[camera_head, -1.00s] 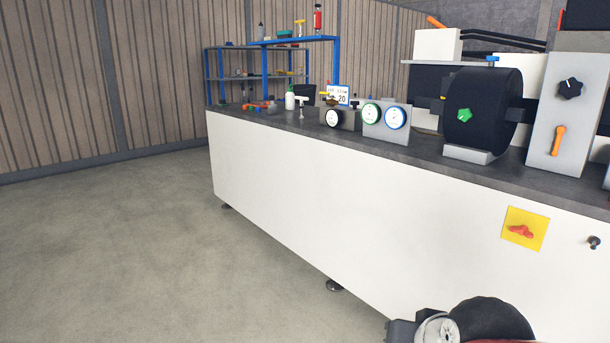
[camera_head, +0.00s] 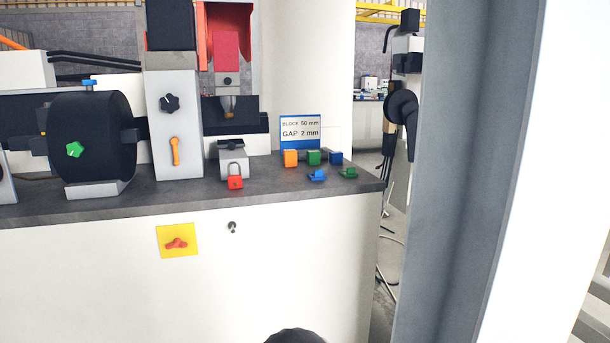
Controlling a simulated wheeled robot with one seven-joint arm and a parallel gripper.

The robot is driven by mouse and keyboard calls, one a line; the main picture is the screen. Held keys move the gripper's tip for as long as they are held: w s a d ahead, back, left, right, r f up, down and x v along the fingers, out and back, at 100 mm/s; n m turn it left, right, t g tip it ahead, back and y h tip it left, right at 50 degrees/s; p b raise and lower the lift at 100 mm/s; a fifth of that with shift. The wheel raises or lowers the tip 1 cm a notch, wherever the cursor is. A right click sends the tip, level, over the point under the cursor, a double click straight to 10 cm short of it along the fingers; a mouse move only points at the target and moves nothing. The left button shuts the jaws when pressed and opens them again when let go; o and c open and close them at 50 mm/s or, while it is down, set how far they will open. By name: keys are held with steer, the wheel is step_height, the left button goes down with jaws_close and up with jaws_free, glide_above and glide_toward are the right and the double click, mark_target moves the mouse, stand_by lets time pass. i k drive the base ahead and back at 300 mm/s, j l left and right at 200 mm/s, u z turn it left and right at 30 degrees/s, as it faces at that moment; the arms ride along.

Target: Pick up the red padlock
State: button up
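The red padlock (camera_head: 235,182) stands upright at the front edge of the dark worktop (camera_head: 60,211), with its grey shackle up. It is in front of a small grey block with a dark top (camera_head: 233,158). My gripper is not clearly seen. Only a dark rounded shape shows at the bottom edge of the view, well below the padlock, and I cannot tell which part it is.
Orange (camera_head: 290,158), green (camera_head: 313,157) and blue blocks stand right of the padlock, before a sign (camera_head: 300,130). A grey panel with an orange handle (camera_head: 175,151) is to its left. A grey column (camera_head: 460,170) stands beyond the bench's right end.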

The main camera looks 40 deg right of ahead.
mark_target(234, 181)
steer(key=z, duration=0.45)
steer(key=i+j+z, duration=0.1)
steer(key=i, duration=0.25)
steer(key=i+j, duration=0.2)
steer(key=i, duration=0.15)
steer(key=z, duration=1.1)
